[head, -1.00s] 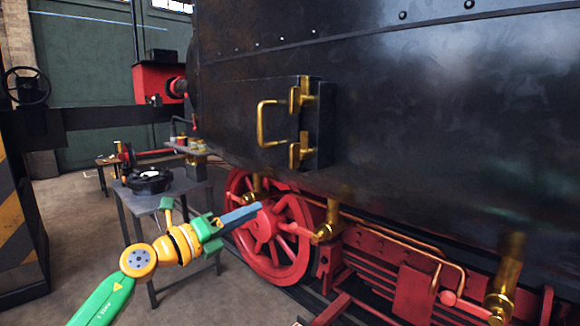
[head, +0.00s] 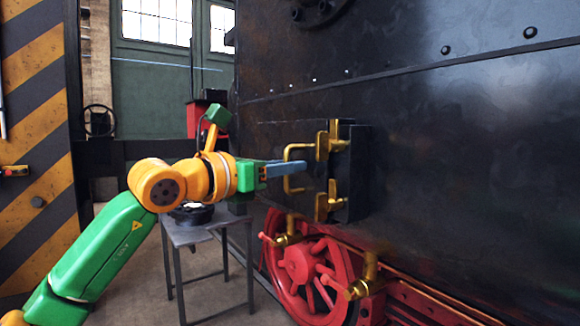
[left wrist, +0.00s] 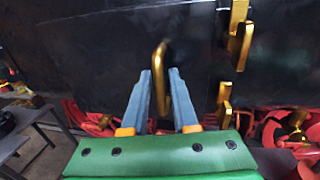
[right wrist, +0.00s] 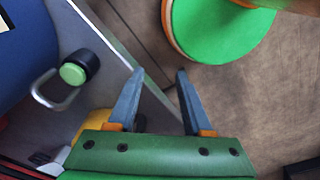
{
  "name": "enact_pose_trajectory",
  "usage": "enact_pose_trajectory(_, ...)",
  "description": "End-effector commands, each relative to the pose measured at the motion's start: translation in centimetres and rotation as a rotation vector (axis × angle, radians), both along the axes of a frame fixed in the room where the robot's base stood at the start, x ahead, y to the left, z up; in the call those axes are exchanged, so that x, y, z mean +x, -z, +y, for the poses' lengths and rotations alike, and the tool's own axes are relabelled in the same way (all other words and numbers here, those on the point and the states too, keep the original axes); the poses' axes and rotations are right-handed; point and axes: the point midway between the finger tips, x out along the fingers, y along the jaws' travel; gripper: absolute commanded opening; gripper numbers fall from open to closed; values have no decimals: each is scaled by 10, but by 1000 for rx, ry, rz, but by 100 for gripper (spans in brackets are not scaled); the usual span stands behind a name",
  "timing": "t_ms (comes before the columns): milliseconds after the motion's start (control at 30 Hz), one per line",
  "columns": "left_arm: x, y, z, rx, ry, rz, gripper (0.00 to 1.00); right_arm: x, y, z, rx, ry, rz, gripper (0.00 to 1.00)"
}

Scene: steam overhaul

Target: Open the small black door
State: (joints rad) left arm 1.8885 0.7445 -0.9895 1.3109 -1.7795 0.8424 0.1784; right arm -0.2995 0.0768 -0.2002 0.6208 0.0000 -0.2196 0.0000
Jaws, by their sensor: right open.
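The engine body (head: 450,130) fills the right side. A red spoked wheel (head: 305,270) and gold pipework are below the door. A grey metal table (head: 185,232) stands behind my left arm. A yellow-black striped post (head: 40,150) is at the far left.

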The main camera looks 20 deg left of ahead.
Motion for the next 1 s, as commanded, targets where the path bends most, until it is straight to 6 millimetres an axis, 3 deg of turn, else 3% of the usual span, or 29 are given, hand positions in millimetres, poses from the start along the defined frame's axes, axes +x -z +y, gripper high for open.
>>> enact_pose_trajectory(33,0,0,0,0,0,0,19,-1,0,0,0,0,2,50)
enact_pose_trajectory(100,0,0,0,-1,1,0,0,-1,0,0,0,0,2,50)
enact_pose_trajectory(1000,0,2,0,1,2,6,0,-1,0,-3,-5,-1,2,50)
